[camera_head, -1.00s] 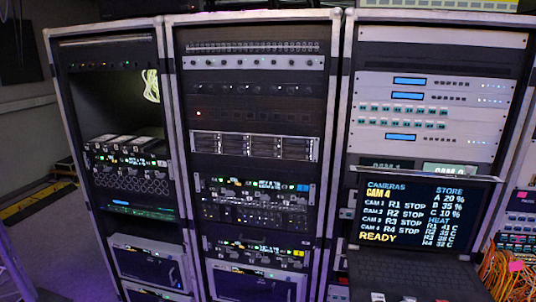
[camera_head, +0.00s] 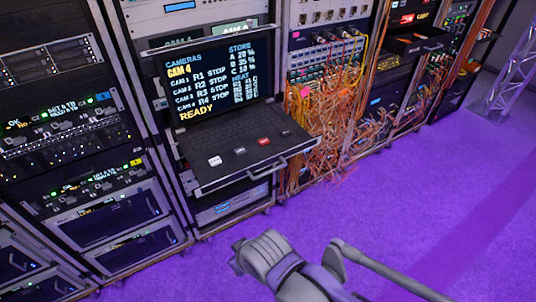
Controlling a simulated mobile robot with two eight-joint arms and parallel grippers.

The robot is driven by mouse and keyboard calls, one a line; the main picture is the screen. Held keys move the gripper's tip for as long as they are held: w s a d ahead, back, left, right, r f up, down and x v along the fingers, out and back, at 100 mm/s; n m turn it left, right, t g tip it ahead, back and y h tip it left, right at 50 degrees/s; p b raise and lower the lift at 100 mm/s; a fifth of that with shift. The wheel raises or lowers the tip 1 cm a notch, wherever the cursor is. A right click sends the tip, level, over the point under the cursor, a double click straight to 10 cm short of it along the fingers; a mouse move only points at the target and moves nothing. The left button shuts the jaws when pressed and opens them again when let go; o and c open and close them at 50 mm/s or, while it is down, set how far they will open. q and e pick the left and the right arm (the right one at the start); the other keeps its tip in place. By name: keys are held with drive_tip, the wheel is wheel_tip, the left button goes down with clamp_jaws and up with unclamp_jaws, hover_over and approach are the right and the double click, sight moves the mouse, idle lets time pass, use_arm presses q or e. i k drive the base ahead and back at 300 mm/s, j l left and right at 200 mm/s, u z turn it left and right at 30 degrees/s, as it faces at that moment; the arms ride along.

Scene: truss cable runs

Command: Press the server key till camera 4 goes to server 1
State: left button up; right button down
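The console screen (camera_head: 211,80) stands upright behind a pulled-out drawer in a rack. It reads CAMERAS with CAM 4 in large yellow, rows R1 to R4 all with STOP, and READY at the bottom. Store figures show A 20 %, B 35 %, C 10 %. The key drawer (camera_head: 225,175) carries a white key (camera_head: 214,161), a red key (camera_head: 263,142) and two dark keys; their labels are too small to read. Grey links of my arm (camera_head: 275,265) show at the bottom, in front of and below the drawer. No gripper fingers show.
A rack of orange cables (camera_head: 320,125) stands right of the console. Server racks (camera_head: 75,130) stand at the left. The drawer's front handle (camera_head: 265,168) juts out. The purple floor (camera_head: 400,205) ahead and to the right is clear, with a truss stand (camera_head: 500,90) at far right.

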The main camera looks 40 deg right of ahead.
sight(240, 151)
drive_tip(key=z, duration=1.55)
